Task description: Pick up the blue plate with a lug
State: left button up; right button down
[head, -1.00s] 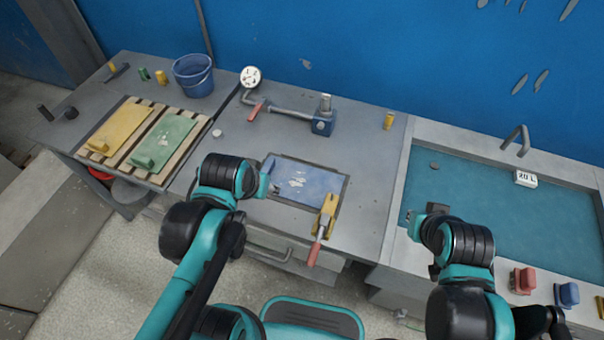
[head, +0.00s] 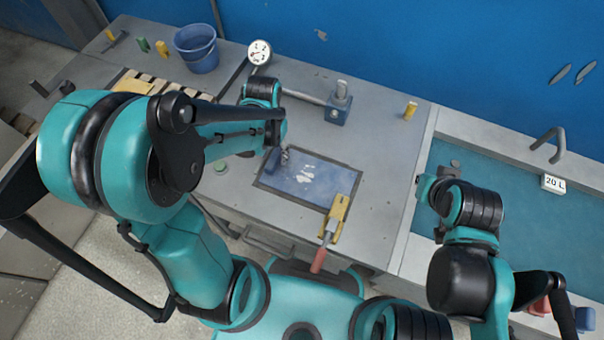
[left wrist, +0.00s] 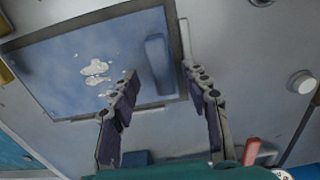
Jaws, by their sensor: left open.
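The blue plate (head: 312,182) lies flat in a dark rectangular frame on the grey bench, with pale patches on its face. Its raised blue lug (left wrist: 158,65) shows in the left wrist view, near the plate's edge (left wrist: 60,75). My left gripper (head: 281,157) is above the lug end of the plate. In the left wrist view its two fingers (left wrist: 162,88) are apart, with nothing between their tips; the lug lies just beyond them. My right gripper (head: 436,180) is by the sink's left rim, away from the plate; its jaws are not clear.
A yellow clamp (head: 338,212) with a red handle stands at the frame's right edge. Behind are a gauge (head: 259,52), a pipe with a blue block (head: 337,112) and a yellow piece (head: 410,110). A blue bucket (head: 196,48) stands back left.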

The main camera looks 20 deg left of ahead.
aim_at(273, 158)
pick_arm(q)
notch_tip(273, 158, down, 3)
jog(key=shift+f+b, duration=0.2)
jog(key=shift+b, duration=0.3)
grip_shut()
jog(key=shift+r, duration=0.1)
